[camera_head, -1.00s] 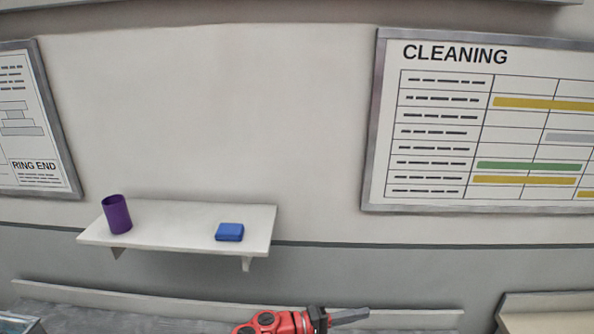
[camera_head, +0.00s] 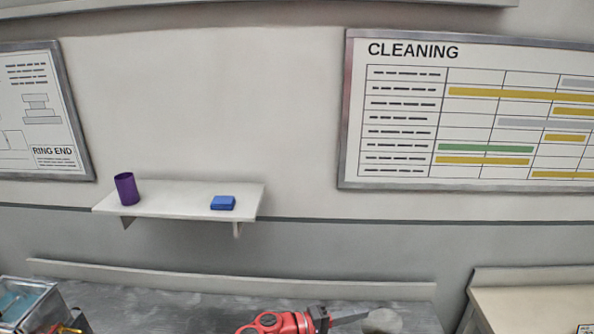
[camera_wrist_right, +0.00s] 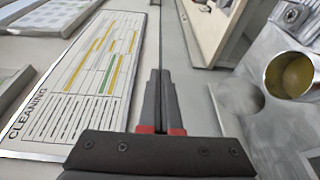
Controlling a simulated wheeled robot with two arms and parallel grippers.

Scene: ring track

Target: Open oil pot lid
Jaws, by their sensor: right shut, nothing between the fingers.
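In the right wrist view a round metal pot (camera_wrist_right: 290,75) stands at the right, its mouth open and yellowish oil visible inside. A grey rounded piece (camera_wrist_right: 237,98) sits beside it, between the pot and my fingers; it may be the lid, but I cannot tell whether it is attached. A grey rounded top (camera_head: 382,321) also shows at the bottom of the head view, just beyond my fingertips. My right gripper (camera_head: 362,317) is shut and empty; its fingers also show in the right wrist view (camera_wrist_right: 160,75), apart from the pot. My left gripper is not in view.
A grey worktop (camera_head: 180,305) runs along the wall. A clear-sided box (camera_head: 30,303) stands at lower left and a beige counter (camera_head: 535,305) at lower right. A wall shelf (camera_head: 180,202) holds a purple cup (camera_head: 127,188) and a blue block (camera_head: 223,202).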

